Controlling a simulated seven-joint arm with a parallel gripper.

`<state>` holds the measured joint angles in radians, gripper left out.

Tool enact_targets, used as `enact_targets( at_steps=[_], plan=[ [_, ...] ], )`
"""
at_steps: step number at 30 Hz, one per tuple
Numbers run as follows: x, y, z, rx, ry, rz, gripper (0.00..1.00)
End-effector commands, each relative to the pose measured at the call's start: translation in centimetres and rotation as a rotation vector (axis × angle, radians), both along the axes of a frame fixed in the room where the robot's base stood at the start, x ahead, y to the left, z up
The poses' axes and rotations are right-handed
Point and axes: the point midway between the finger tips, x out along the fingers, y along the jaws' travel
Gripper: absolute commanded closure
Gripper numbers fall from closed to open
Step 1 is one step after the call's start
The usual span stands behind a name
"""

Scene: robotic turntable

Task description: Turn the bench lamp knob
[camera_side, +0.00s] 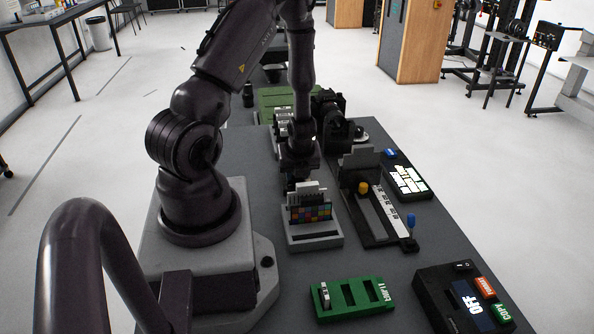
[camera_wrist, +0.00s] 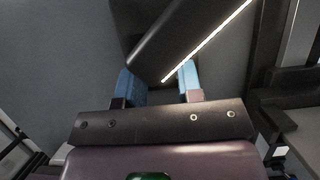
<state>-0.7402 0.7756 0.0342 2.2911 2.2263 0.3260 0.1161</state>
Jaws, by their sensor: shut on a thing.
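In the wrist view, a dark bar with a thin lit strip, which looks like the bench lamp (camera_wrist: 195,40), slants from the upper right down to my gripper (camera_wrist: 156,74). My gripper's two blue fingers stand on either side of its lower end, shut on a dark part there. The knob's own outline cannot be told from the dark lamp body. In the side view, my gripper (camera_side: 298,178) points down behind the colour chart, and its fingertips and the knob are hidden there.
A grey stand with a colour chart (camera_side: 310,214) is close in front of my gripper. A slider fixture (camera_side: 378,216) with yellow and blue knobs stands to its right. A green tray (camera_side: 343,297), a keyboard (camera_side: 409,182) and a black button box (camera_side: 440,290) also occupy the bench.

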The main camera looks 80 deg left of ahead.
Motion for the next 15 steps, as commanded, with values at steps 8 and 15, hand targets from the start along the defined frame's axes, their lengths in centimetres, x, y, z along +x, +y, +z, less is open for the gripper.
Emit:
enact_targets(
  at_steps=[8, 15],
  plan=[
    [0.06, 0.09, -0.05, 0.001, -0.001, 0.000, 0.55],
    [0.02, 0.04, -0.05, 0.000, 0.000, 0.000, 0.41]
  ],
)
